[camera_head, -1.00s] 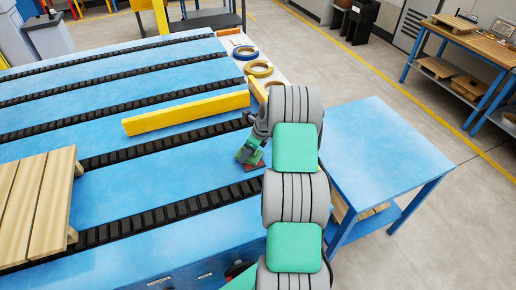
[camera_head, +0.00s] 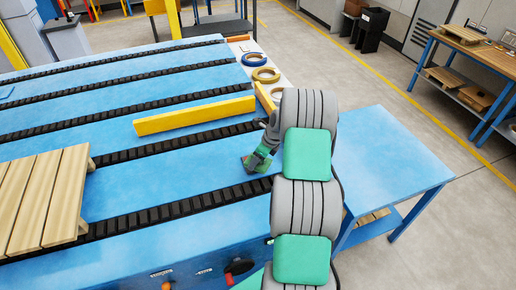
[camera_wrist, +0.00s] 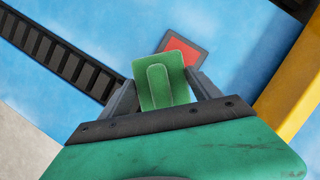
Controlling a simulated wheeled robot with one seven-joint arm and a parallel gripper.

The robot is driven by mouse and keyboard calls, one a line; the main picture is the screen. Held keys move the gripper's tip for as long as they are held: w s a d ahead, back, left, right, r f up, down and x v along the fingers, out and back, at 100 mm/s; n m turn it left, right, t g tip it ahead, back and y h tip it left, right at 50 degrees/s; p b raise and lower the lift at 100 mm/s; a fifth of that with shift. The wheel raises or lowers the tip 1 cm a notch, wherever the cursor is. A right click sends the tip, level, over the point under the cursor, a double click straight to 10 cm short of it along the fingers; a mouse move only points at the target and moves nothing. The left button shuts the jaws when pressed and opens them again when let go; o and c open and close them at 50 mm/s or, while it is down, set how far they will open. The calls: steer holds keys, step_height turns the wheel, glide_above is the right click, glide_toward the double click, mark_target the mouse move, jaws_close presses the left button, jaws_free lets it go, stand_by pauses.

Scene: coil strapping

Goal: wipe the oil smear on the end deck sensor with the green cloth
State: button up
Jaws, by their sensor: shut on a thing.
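My gripper (camera_wrist: 163,100) is shut on the green cloth (camera_wrist: 160,86), a small folded pad with a raised strip, seen between the two dark fingers in the wrist view. Just beyond the cloth is the end deck sensor (camera_wrist: 183,48), a red square in a dark frame on the blue deck. The cloth's upper edge overlaps the sensor's near corner in the picture; I cannot tell whether they touch. No smear can be made out on the visible red face. In the head view my gripper (camera_head: 258,158) is low over the deck between two dark tracks, and the sensor is not clearly visible.
A yellow bar (camera_head: 195,116) lies across the blue deck (camera_head: 150,168) beyond my gripper. A wooden pallet (camera_head: 45,200) sits at left. Strapping rolls (camera_head: 266,75) lie on a pale strip at the far edge. A blue side table (camera_head: 395,155) with a clear top stands right.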

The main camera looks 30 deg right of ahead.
steer(key=shift+r+p, duration=1.05)
steer(key=shift+r, duration=1.2)
